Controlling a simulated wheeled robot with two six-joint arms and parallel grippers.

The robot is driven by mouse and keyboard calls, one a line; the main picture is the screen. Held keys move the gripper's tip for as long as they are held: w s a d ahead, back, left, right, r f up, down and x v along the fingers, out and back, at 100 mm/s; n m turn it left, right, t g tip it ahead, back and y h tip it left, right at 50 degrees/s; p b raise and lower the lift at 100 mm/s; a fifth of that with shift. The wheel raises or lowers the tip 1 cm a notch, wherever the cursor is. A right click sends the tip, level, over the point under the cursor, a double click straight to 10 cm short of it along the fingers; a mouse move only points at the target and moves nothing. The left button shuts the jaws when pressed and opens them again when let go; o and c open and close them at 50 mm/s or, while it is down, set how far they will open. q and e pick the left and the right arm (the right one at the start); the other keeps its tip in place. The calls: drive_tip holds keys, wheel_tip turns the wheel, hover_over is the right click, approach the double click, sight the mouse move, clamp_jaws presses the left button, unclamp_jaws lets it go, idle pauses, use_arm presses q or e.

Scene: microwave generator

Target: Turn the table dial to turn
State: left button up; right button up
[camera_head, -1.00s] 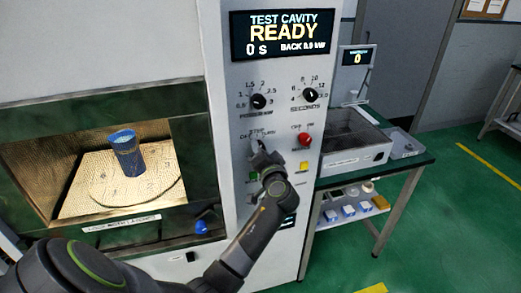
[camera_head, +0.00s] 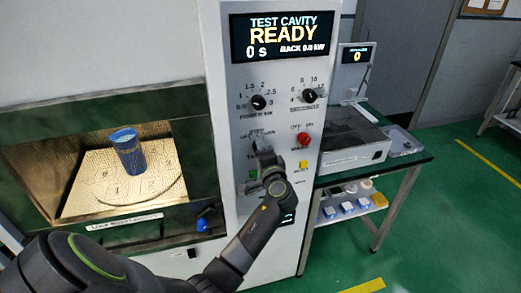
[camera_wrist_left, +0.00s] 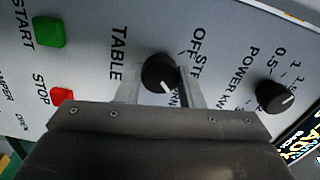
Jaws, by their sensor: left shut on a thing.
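The pointer leans to the lower right, on the side of the partly hidden TURN label. My left gripper (camera_wrist_left: 160,88) is shut on the dial, one finger on each side of it. In the head view the left gripper (camera_head: 262,152) reaches the white panel below the power dial and hides most of the table dial. My right gripper is not in view.
A power dial (camera_head: 258,102) and a seconds dial (camera_head: 309,96) sit above. A red knob (camera_head: 304,139) and a yellow button (camera_head: 303,164) are close on the right. A blue cup (camera_head: 128,152) stands on the plate in the lit cavity. The display (camera_head: 283,36) reads READY.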

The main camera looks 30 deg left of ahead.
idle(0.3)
use_arm(q)
drive_tip(key=o, duration=1)
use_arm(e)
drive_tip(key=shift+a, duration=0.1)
